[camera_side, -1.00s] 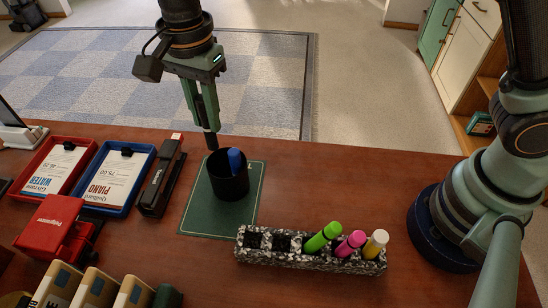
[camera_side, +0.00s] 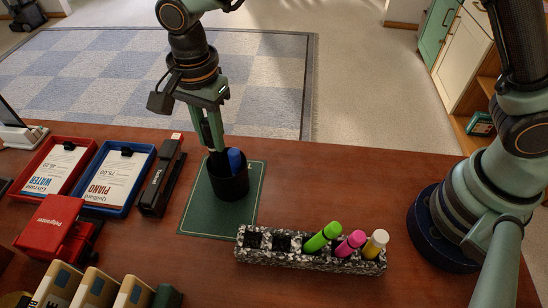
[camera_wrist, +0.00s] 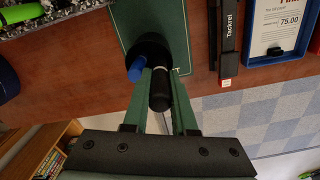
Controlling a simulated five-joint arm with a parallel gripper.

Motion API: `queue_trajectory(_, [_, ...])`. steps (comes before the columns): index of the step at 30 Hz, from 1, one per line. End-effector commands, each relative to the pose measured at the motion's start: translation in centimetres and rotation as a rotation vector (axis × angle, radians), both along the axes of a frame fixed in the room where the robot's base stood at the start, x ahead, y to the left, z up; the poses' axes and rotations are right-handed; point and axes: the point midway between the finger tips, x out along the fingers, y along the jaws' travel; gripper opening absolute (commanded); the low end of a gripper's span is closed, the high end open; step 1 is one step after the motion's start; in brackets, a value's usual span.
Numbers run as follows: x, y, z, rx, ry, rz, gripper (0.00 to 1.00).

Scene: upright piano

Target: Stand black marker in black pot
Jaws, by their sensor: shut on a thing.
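The black pot (camera_side: 230,187) stands upright on a green mat (camera_side: 205,215), with a blue marker (camera_side: 235,160) leaning inside it. My gripper (camera_side: 213,146) is above the pot's back left rim, pointing down and shut on the black marker (camera_wrist: 160,92). The marker is roughly upright, and its lower end is inside the pot's mouth beside the blue marker; how deep it reaches is hidden. In the wrist view the pot (camera_wrist: 151,45) is just beyond my fingertips, and the blue marker (camera_wrist: 137,68) is left of the black one.
A speckled holder (camera_side: 300,262) with green, pink and yellow markers stands at the front. A black stapler (camera_side: 160,180), a blue tray (camera_side: 95,203) and a red tray (camera_side: 70,150) lie left of the mat. The tabletop right of the mat is clear.

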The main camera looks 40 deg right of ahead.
Motion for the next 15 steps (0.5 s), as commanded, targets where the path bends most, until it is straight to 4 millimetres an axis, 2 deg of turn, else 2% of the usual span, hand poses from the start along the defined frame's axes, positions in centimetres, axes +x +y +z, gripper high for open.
queue_trajectory(15, [0.0,0.0,-3.3,0.0,0.001,0.0,0.0])
